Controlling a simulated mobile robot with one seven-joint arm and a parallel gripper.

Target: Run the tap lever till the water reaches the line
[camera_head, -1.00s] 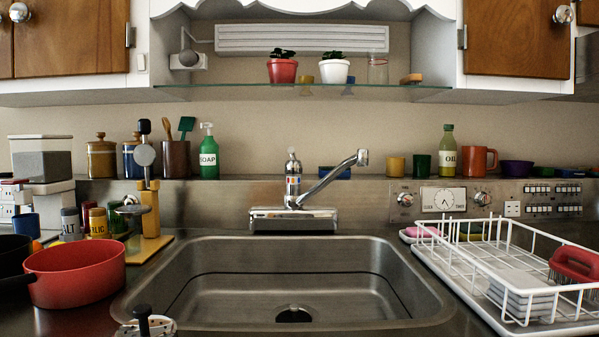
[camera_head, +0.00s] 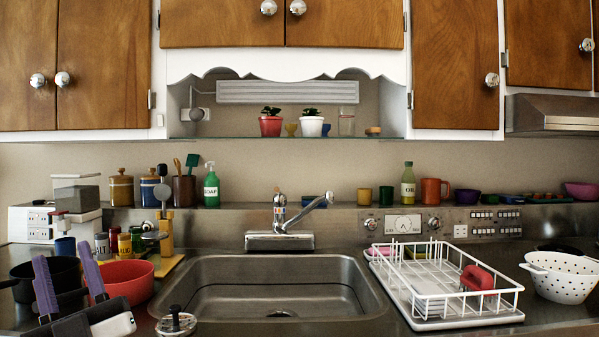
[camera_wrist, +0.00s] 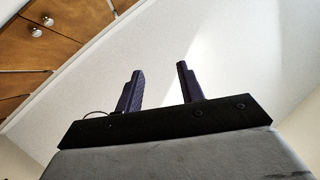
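The tap (camera_head: 280,222) stands behind the sink, with a chrome body on a flat base and its spout angled up to the right. I cannot clearly make out its lever at this size. The steel sink (camera_head: 205,268) has a dark line around its inner wall, and no water is seen in it. My gripper (camera_head: 69,276) is at the lower left, in front of the pots, with two purple fingers apart and nothing between them. In the wrist view my gripper (camera_wrist: 160,88) is also open and empty, pointing toward the ceiling and the upper cupboards (camera_wrist: 45,45).
A red pot (camera_head: 130,278) and a dark pan stand left of the sink, partly behind my gripper. A glass shelf (camera_head: 240,138) hangs above the tap.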

